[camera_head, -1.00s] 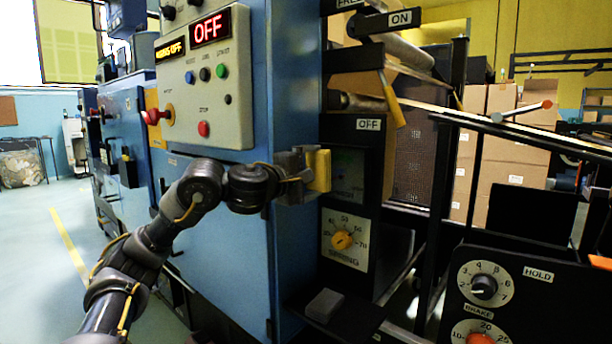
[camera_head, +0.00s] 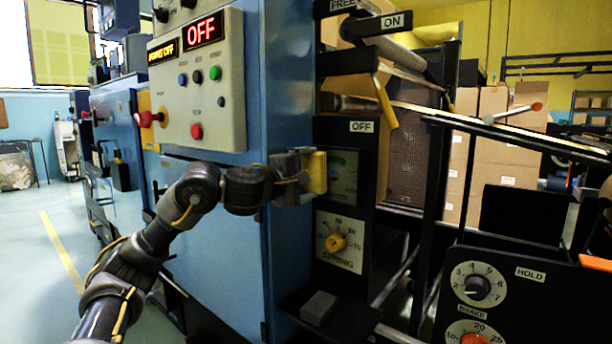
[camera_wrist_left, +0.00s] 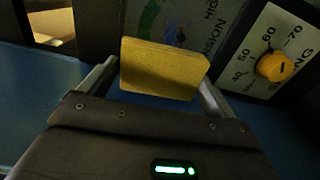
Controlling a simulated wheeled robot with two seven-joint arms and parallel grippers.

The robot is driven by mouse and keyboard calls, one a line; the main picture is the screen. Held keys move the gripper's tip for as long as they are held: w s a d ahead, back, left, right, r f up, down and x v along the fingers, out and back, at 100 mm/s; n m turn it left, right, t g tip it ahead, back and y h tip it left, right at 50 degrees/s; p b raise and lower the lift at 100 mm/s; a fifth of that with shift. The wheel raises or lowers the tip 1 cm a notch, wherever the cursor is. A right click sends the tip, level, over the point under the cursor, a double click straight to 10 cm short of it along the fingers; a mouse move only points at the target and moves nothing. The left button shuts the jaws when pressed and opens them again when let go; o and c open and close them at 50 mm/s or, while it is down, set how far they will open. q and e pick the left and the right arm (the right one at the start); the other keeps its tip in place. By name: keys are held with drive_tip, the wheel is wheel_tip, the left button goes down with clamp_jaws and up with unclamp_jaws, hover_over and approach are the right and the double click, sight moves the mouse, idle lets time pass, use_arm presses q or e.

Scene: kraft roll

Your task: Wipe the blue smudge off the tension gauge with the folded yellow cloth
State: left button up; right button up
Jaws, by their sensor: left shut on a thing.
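My left gripper (camera_head: 304,175) is shut on the folded yellow cloth (camera_head: 317,172), which is upright at the left edge of the tension gauge (camera_head: 344,178). In the left wrist view the cloth (camera_wrist_left: 163,68) covers the lower left part of the gauge (camera_wrist_left: 205,18). I cannot tell whether the cloth touches the gauge face. My right gripper is not in view.
A spring dial (camera_head: 338,242) with a yellow knob sits just below the gauge. The blue machine cabinet (camera_head: 225,210) stands close behind my left arm. A grey block (camera_head: 319,307) lies on a dark ledge below. A brake panel (camera_head: 520,300) is at the lower right.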

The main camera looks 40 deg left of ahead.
sight(346, 175)
use_arm(q)
drive_tip(key=shift+w, duration=0.7)
drive_tip(key=shift+d+r+p, duration=0.15)
drive_tip(key=shift+d+p, duration=0.4)
drive_tip(key=shift+d, duration=0.4)
drive_tip(key=shift+d+p, duration=0.3)
drive_tip(key=shift+d, duration=0.6)
drive_tip(key=shift+d, duration=0.1)
drive_tip(key=shift+d+p, duration=0.7)
drive_tip(key=shift+d, duration=0.45)
drive_tip(key=shift+w+d, duration=0.1)
drive_tip(key=shift+d, duration=0.5)
drive_tip(key=shift+f, duration=0.2)
